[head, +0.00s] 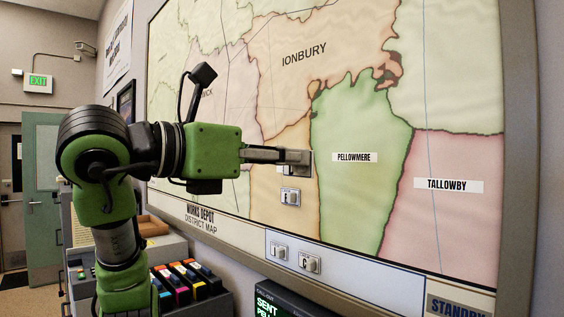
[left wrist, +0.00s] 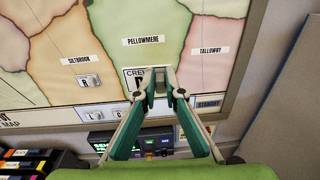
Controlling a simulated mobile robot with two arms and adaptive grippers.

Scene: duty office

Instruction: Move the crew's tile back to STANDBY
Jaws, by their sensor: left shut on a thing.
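My left gripper (head: 300,160) reaches in from the left in front of the wall map. In the left wrist view its two fingers (left wrist: 158,88) are shut on a white crew tile (left wrist: 130,74). The tile reads "CRE…" with a large letter mostly hidden behind the fingers. In that view it overlaps the lower part of Pellowmere; whether it touches the map I cannot tell. The STANDBY label (head: 459,306) is at the map's lower right; it also shows in the left wrist view (left wrist: 209,103). My right gripper is not in view.
Another tile (head: 290,197) sits on the orange Silbrook area. Two more tiles (head: 280,252) (head: 309,264) are on the pale strip along the map's bottom. A lit call-out screen (head: 278,302) is below the frame. Colourful binders (head: 186,280) stand lower left.

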